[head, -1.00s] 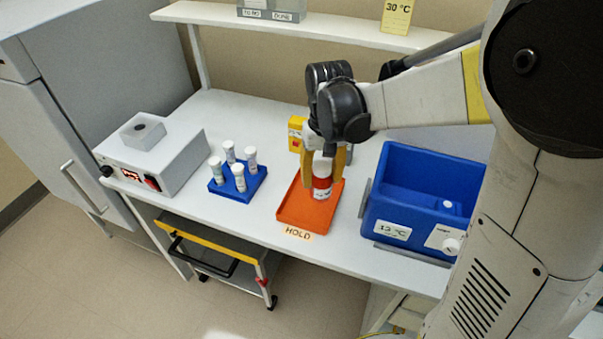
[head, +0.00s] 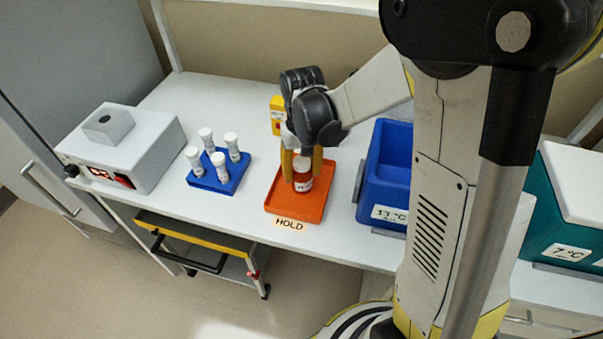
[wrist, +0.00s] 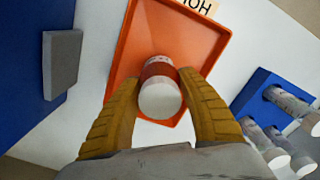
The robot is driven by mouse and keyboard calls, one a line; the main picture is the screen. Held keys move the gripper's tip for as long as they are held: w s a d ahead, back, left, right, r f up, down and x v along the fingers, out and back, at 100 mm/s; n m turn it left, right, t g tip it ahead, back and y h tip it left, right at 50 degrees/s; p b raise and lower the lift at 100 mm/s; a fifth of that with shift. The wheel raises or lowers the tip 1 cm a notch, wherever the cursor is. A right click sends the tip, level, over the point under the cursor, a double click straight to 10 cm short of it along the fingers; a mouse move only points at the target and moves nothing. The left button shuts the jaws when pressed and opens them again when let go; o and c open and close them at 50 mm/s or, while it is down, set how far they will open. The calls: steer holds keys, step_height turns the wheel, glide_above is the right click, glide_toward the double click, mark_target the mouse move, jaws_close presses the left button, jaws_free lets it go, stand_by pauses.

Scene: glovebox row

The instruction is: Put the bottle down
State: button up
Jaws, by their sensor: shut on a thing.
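The bottle (head: 302,176) has a white cap and a red-and-white label. It is upright over the orange tray (head: 316,206), which has a HOLD label in front of it. My gripper (head: 302,167) is shut on the bottle, with a yellow finger on each side. In the wrist view the bottle (wrist: 159,92) is between the two fingertips, with the tray (wrist: 205,45) behind it. I cannot tell whether the bottle's base touches the tray.
Left of the tray is a blue rack (head: 215,184) with several white-capped tubes. A grey-white device (head: 125,152) stands further left. A blue bin (head: 375,190) stands to the right, with a teal box (head: 560,225) beyond. A yellow box (head: 277,115) sits behind the tray.

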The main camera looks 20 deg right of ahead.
steer(key=shift+f, duration=0.2)
steer(key=o, duration=1.2)
steer(key=shift+r, duration=0.1)
